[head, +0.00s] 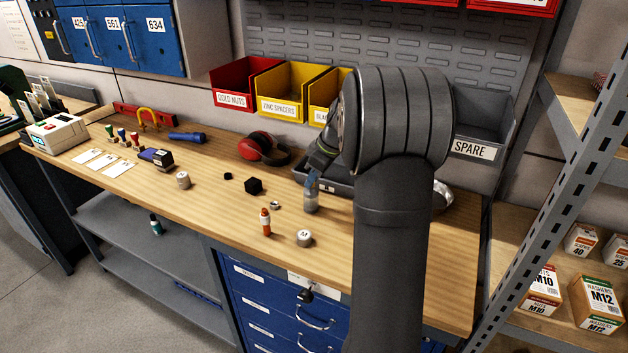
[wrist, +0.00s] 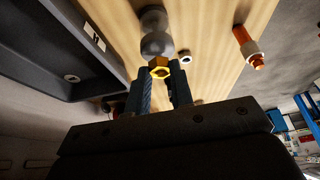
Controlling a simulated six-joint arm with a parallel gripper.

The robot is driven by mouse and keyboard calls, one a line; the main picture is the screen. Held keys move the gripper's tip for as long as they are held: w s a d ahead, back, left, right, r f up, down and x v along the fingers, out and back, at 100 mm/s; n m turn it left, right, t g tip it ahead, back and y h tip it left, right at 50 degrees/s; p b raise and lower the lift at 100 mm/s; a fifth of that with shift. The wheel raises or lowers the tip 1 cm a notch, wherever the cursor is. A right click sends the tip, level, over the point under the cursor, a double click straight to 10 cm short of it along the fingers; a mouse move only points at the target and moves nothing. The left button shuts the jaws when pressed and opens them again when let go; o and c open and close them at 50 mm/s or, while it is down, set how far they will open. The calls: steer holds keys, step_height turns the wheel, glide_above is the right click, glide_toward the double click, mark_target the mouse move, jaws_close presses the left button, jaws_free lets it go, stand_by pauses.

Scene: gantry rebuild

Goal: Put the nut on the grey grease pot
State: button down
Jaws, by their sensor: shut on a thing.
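My gripper (wrist: 160,80) is shut on a gold-coloured hex nut (wrist: 160,72), held between the two fingertips in the wrist view. Just beyond the nut is a rounded grey object (wrist: 157,45), which looks like the grey grease pot. In the head view, the grey pot (head: 311,204) stands upright on the bench, with my gripper (head: 312,178) right above it. The held nut cannot be made out there. I cannot tell whether the nut touches the pot. My arm hides part of the bench behind.
A black block (head: 254,186) is to the left. A dark tray (wrist: 80,50) lies beside the pot.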

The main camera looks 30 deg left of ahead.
steer(key=shift+f, duration=0.55)
steer(key=shift+f, duration=0.15)
steer(key=c, duration=1.3)
jaws_free()
steer(key=shift+o, duration=0.2)
steer(key=v, duration=1.2)
steer(key=shift+a, duration=0.1)
